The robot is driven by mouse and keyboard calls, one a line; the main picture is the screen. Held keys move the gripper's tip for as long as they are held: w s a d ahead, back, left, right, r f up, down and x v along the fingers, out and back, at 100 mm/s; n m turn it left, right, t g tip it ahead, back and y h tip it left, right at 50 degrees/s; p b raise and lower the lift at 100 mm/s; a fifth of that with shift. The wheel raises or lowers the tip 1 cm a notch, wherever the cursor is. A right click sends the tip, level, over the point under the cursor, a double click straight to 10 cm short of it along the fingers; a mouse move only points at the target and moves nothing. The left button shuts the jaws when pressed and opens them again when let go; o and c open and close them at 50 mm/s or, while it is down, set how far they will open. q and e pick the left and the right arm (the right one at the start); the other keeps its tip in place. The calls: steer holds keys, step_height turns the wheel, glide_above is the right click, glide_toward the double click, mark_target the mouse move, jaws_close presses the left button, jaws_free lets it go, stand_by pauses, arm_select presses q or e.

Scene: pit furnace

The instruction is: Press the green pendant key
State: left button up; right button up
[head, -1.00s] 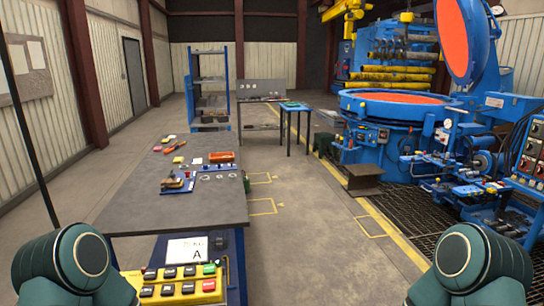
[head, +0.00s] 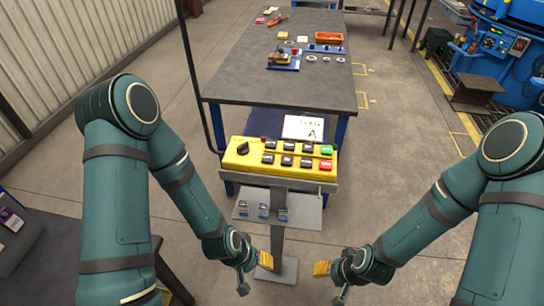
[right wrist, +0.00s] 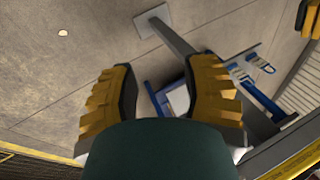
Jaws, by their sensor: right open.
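The green key (head: 327,150) is at the right end of the upper row on the yellow pendant box (head: 232,158). A red key (head: 325,166) sits just below it, with several black keys to the left. My left gripper (head: 256,270) hangs low, left of the pendant's post, apart from the box; its finger gap is not clear. My right gripper (head: 328,275) is low, right of the post, below and apart from the keys. In the right wrist view its two yellow fingers (right wrist: 163,70) are spread with nothing gripped between them. The green key does not show there.
A grey post (head: 277,235) carries the box and a small shelf (head: 305,213) with blue-bodied items. A workbench (head: 235,85) with parts stands behind. Another dark table (head: 75,255) is at lower left.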

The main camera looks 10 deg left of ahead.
steer(key=shift+d, duration=0.1)
steer(key=shift+c, duration=0.4)
jaws_close()
stand_by(0.8)
